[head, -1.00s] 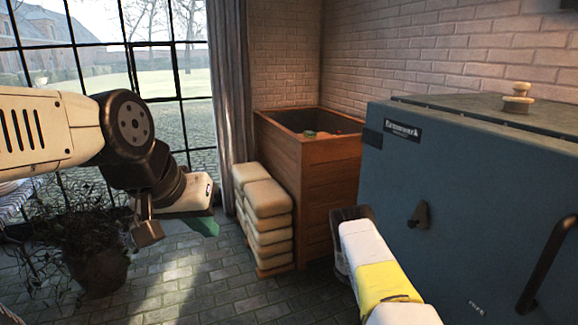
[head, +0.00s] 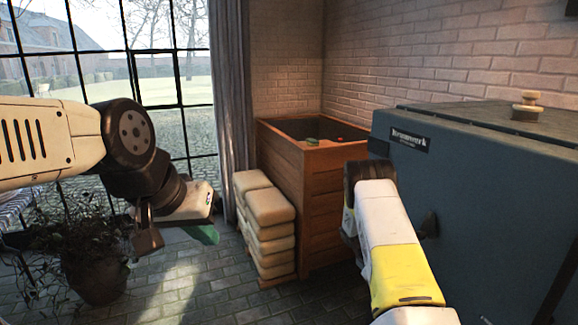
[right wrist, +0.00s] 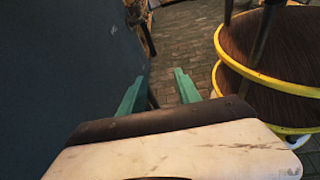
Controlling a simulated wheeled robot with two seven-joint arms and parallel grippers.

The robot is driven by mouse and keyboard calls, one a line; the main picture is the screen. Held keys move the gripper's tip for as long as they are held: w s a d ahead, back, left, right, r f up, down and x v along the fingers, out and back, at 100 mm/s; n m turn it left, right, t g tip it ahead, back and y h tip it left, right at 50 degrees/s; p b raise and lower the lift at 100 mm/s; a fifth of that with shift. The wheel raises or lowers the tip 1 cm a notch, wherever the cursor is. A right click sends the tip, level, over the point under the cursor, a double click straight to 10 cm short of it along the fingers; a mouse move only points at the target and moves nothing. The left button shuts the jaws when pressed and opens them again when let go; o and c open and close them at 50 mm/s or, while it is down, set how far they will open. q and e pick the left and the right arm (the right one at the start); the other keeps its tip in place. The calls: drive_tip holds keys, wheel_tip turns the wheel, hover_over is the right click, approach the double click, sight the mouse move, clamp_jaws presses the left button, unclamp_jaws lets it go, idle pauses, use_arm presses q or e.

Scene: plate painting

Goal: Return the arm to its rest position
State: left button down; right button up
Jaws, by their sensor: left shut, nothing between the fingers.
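My left gripper (head: 205,235) hangs at the left of the head view, below a dark wrist joint, with green fingers. It is shut and holds nothing, in the air before the window side of the room. My right arm, white with a yellow band, reaches up from the lower right of the head view, in front of the blue-grey cabinet (head: 470,200). Its fingers are hidden there. In the right wrist view my right gripper (right wrist: 160,88) shows two green fingers spread apart with nothing between them, above the brick floor.
A wooden bin (head: 285,165) stands at the back, with stacked cream bags (head: 267,225) beside it. A potted plant (head: 95,265) stands at the left. Round tiers with yellow rims (right wrist: 275,85) stand close to the right gripper. Paved floor lies between.

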drive_tip(key=a+r+m+t+y, duration=0.1)
drive_tip(key=a+r+t+y, duration=0.25)
drive_tip(key=r, duration=0.75)
drive_tip(key=s+a+r+m+t+y, duration=0.1)
drive_tip(key=s+a+r+t, duration=0.3)
drive_tip(key=r, duration=0.3)
drive_tip(key=s+a+r+m+t+y, duration=0.1)
drive_tip(key=s+a+r+t+y, duration=0.1)
drive_tip(key=s+a+r+t, duration=0.3)
drive_tip(key=s+a+r+m+t+y, duration=0.1)
drive_tip(key=s+a+r+t+y, duration=0.1)
drive_tip(key=s+a+r+t, duration=0.3)
wheel_tip(320, 180, up, 4)
drive_tip(key=shift+r+t, duration=0.1)
drive_tip(key=shift+t, duration=0.45)
drive_tip(key=shift+s, duration=0.1)
